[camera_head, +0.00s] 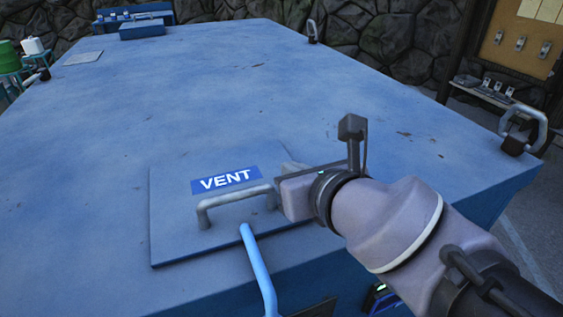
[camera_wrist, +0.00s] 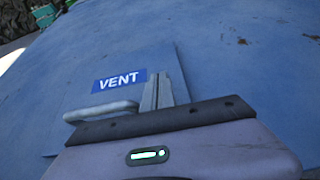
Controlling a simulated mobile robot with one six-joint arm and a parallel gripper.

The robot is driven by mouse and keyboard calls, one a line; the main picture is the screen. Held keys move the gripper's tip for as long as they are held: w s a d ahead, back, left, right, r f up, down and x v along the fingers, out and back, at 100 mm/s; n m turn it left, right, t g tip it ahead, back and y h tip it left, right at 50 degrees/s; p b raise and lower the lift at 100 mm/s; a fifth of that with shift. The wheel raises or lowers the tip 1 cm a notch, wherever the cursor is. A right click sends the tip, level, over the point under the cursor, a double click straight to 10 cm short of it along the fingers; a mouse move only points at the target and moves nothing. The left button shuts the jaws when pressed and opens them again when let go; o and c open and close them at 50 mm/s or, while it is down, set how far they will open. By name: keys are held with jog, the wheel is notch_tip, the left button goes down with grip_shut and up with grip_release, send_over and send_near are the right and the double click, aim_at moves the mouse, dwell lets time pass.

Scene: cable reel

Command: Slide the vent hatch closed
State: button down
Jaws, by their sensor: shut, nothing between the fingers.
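The vent hatch (camera_head: 175,235) is a flat blue square panel on the near part of a large blue top. It bears a blue VENT label (camera_head: 226,180) and a grey bar handle (camera_head: 232,197). In the wrist view the label (camera_wrist: 119,80) and handle (camera_wrist: 100,111) lie left of the fingers. My gripper (camera_head: 290,167) is at the right end of the handle, over the hatch's right side. Its fingers (camera_wrist: 163,92) are together with nothing between them. I cannot tell whether they touch the handle. My gripper hides the hatch's right edge.
A light blue bent rod (camera_head: 258,268) rises in front of the hatch. Metal lifting rings stand at the top's right corner (camera_head: 523,128) and far edge (camera_head: 312,31). A blue box (camera_head: 142,28) sits at the far end. The top beyond the hatch is mostly clear.

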jog(key=shift+w+d+r, duration=0.1)
jog(key=shift+d+r, duration=0.15)
jog(key=shift+r, duration=0.25)
jog(key=s+d, duration=0.1)
jog(key=s, duration=0.2)
jog(key=s+d+r, duration=0.1)
jog(key=s+d, duration=0.1)
jog(key=s, duration=0.2)
jog(key=s+d, duration=0.1)
jog(key=s, duration=0.2)
jog(key=shift+s+d+r+p, duration=0.15)
jog(key=shift+s+r+p, duration=0.25)
jog(key=shift+s, duration=0.2)
